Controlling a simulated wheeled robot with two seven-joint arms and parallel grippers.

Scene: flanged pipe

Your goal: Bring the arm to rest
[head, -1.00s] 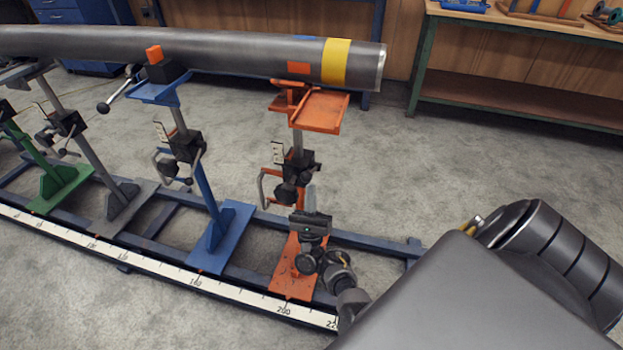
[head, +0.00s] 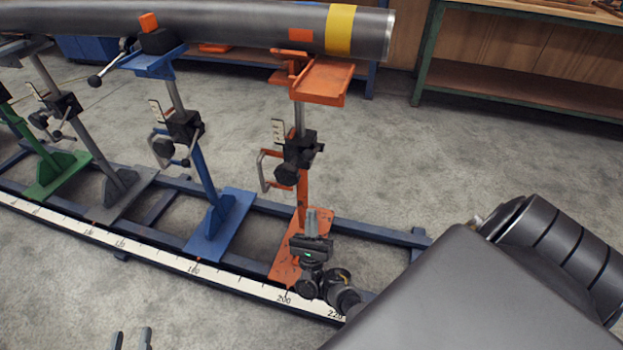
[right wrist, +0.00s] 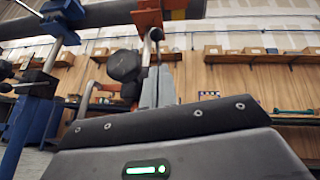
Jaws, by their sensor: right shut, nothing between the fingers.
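My right gripper (head: 311,215) is shut and empty, pointing up in front of the orange stand's base (head: 287,262). It stays apart from the clamp handle above it, as far as the head view shows. In the right wrist view its closed fingers (right wrist: 158,88) stand upright in front of the orange stand's clamp knob (right wrist: 124,66). My left gripper (head: 131,340) shows only as two separated fingertips at the bottom edge of the head view, with nothing visible between them. The rest of it is out of frame.
A long grey pipe (head: 230,24) with a yellow band lies across orange, blue (head: 205,175), grey and green (head: 52,172) stands. They stand on a blue rail frame with a white scale (head: 150,258). A workbench (head: 520,85) stands behind. The floor at right is clear.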

